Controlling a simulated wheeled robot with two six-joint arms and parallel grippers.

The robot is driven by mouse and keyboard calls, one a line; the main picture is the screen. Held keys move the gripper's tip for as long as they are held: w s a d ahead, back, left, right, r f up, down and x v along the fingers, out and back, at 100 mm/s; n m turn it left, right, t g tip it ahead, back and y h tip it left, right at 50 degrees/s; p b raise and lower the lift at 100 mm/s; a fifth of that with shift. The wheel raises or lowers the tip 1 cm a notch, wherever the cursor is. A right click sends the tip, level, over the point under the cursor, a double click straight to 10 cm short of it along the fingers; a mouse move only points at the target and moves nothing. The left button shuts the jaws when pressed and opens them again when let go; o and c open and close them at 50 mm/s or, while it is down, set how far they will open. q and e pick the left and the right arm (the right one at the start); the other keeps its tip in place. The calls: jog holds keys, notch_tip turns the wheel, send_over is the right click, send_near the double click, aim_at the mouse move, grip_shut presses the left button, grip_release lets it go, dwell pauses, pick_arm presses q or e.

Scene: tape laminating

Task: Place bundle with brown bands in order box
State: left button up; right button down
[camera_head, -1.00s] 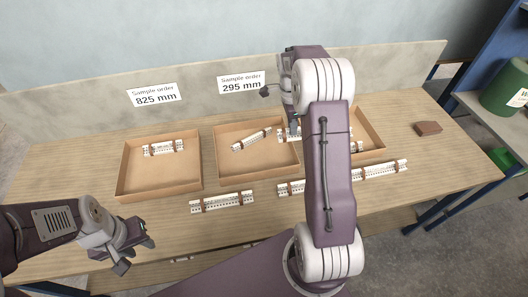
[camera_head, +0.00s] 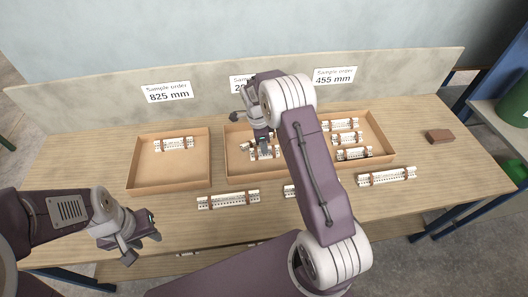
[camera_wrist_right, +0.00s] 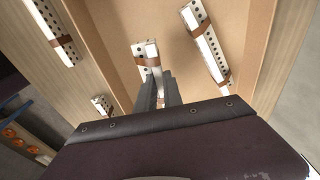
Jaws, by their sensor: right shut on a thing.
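Several white perforated bundles with brown bands are in view. My right gripper (camera_head: 263,141) is low over the middle box (camera_head: 236,172) and is shut on a bundle (camera_head: 267,154). In the right wrist view the held bundle (camera_wrist_right: 150,62) stands out between the fingers (camera_wrist_right: 158,94), with a brown band close to them. Another banded bundle (camera_wrist_right: 205,45) lies beside it in the box. I cannot tell whether the held bundle touches the box floor. My left gripper (camera_head: 136,237) hangs empty at the front left; its jaw opening is unclear.
The left box (camera_head: 145,181), under the 825 mm sign (camera_head: 167,92), holds one bundle (camera_head: 174,144). The right box (camera_head: 383,152), under the 455 mm sign (camera_head: 335,75), holds several. More bundles lie on the front table (camera_head: 228,200). A brown block (camera_head: 440,136) lies at right.

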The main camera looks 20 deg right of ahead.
jog(key=shift+f, duration=2)
jog(key=shift+f, duration=0.1)
jog(key=c, duration=1.5)
grip_release()
jog(key=r, duration=0.4)
jog(key=a+r, duration=0.1)
jog(key=r, duration=0.7)
jog(key=shift+w+a+r, duration=0.15)
jog(key=shift+a, duration=0.05)
jog(key=s+a+n, duration=0.1)
jog(key=s+n, duration=0.6)
jog(key=s+a+n+t+y, duration=0.1)
jog(key=s+a+n, duration=0.1)
jog(key=s+n, duration=0.5)
jog(key=s+a+n, duration=0.2)
jog(key=s+n, duration=0.4)
jog(key=s, duration=0.2)
jog(key=shift+f+n+t+y, duration=0.2)
jog(key=shift+n+t+y, duration=0.1)
jog(key=shift+n, duration=0.1)
jog(key=shift+s, duration=0.1)
